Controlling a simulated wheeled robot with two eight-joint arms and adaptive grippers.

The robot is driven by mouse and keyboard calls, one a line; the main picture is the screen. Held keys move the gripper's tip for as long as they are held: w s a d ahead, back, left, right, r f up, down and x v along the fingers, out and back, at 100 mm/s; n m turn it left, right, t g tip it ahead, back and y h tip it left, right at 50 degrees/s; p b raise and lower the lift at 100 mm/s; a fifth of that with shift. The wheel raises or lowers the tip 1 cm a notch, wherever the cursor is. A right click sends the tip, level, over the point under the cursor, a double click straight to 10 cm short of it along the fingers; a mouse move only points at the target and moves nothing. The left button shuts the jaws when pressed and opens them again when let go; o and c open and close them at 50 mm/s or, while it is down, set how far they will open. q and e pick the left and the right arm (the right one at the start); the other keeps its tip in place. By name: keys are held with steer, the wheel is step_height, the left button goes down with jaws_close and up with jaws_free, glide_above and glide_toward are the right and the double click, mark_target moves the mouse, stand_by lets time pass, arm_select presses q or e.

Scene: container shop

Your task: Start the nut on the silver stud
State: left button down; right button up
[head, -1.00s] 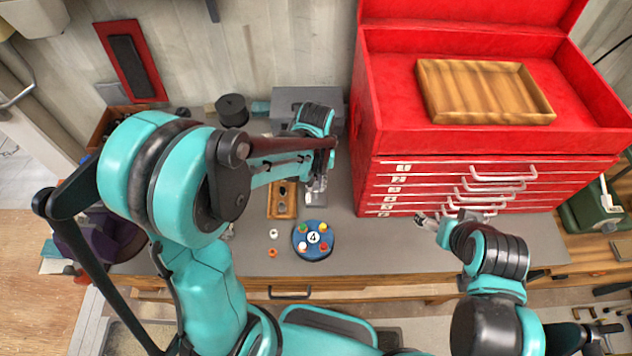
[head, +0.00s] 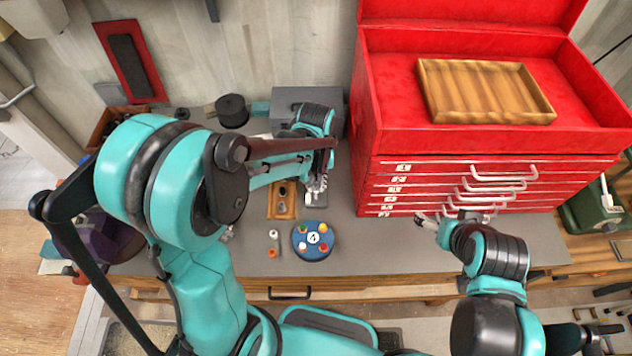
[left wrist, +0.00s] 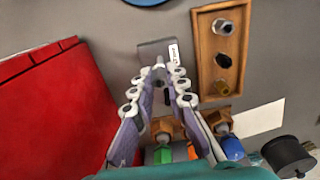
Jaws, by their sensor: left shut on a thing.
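A wooden board (left wrist: 207,45) bears a silver stud (left wrist: 223,26), a black one (left wrist: 223,60) and a brass one (left wrist: 221,88) in a row. The board also shows in the head view (head: 282,213). My left gripper (left wrist: 160,68) is shut at its tips on a small pale nut, mostly hidden between the fingers. It is beside the board, over a grey plate (left wrist: 148,50) with a white label. The left gripper shows small in the head view (head: 317,190). My right gripper (head: 428,219) is near the red drawers; its jaws are too small to read.
A blue disc (head: 300,247) with coloured pegs stands in front of the board. A white ring (head: 273,233) and an orange piece (head: 272,253) lie left of it. The red tool chest (head: 365,170) stands close on the right. Bench front is mostly clear.

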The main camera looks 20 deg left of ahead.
mark_target(316, 191)
arm_select(q)
steer(key=shift+f+b, duration=2)
steer(key=shift+f, duration=0.35)
steer(key=m, duration=0.7)
steer(key=shift+m, duration=0.4)
steer(key=m, duration=0.3)
steer(key=shift+m, duration=0.3)
steer(key=m, duration=0.4)
steer(key=shift+m, duration=0.3)
steer(key=c, duration=1.4)
jaws_free()
steer(key=shift+c, duration=0.2)
steer(key=shift+r, duration=0.15)
